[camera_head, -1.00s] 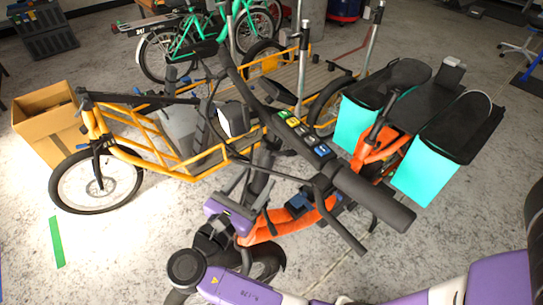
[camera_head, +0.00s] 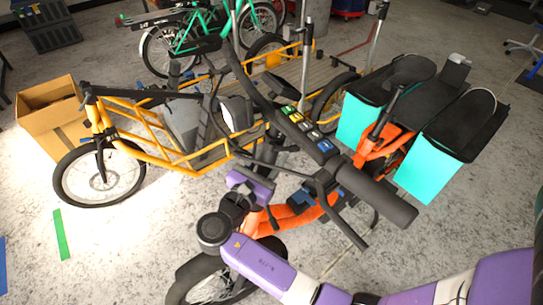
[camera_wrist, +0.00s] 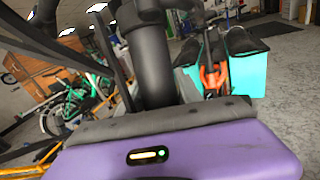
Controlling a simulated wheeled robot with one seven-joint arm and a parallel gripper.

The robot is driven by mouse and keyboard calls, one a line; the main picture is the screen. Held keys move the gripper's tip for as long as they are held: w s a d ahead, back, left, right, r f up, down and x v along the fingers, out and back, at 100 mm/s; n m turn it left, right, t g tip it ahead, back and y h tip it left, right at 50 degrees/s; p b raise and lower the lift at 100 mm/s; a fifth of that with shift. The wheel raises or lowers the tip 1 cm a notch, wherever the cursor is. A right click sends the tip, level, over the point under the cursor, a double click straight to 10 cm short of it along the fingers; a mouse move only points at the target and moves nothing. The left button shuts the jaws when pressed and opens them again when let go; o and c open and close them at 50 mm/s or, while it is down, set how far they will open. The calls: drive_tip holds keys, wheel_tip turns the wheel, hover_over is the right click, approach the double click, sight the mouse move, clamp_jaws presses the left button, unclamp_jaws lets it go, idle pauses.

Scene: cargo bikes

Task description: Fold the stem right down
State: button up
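The orange cargo bike (camera_head: 322,212) stands in the middle, its black handlebar (camera_head: 283,112) crossing the head view diagonally. Its dark stem (camera_head: 268,152) stands raised below the bar's middle and is partly hidden there. In the wrist view the stem (camera_wrist: 152,62) is a thick, near-upright black tube just in front of my gripper's purple palm. My gripper (camera_head: 250,184) is beside the stem, below the handlebar. A grey finger (camera_wrist: 112,50) stands left of the stem with a gap between them. The fingers look spread; the far finger is mostly hidden, and contact is unclear.
Teal panniers (camera_head: 428,175) and a black saddle (camera_head: 408,70) are at the orange bike's right. A yellow cargo bike (camera_head: 140,150) stands behind left, near a cardboard box (camera_head: 45,105). A green bike (camera_head: 195,35) is farther back.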

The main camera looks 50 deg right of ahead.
clamp_jaws()
drive_tip(key=shift+d+p, duration=0.1)
drive_tip(key=shift+p, duration=0.25)
drive_tip(key=shift+s+d+f+m+y+p, duration=0.45)
drive_tip(key=shift+d+y+p, duration=0.35)
drive_tip(key=shift+p, duration=1.05)
drive_tip(key=shift+s+d+f+m+y+p, duration=0.5)
drive_tip(key=shift+d+y+p, duration=0.3)
drive_tip(key=shift+p, duration=1.05)
drive_tip(key=shift+s+d+f+m+y+p, duration=0.3)
drive_tip(key=shift+d+f+m+y+p, duration=0.45)
drive_tip(key=shift+p, duration=1.1)
drive_tip(key=shift+a+r, duration=0.1)
drive_tip(key=shift+r, duration=0.15)
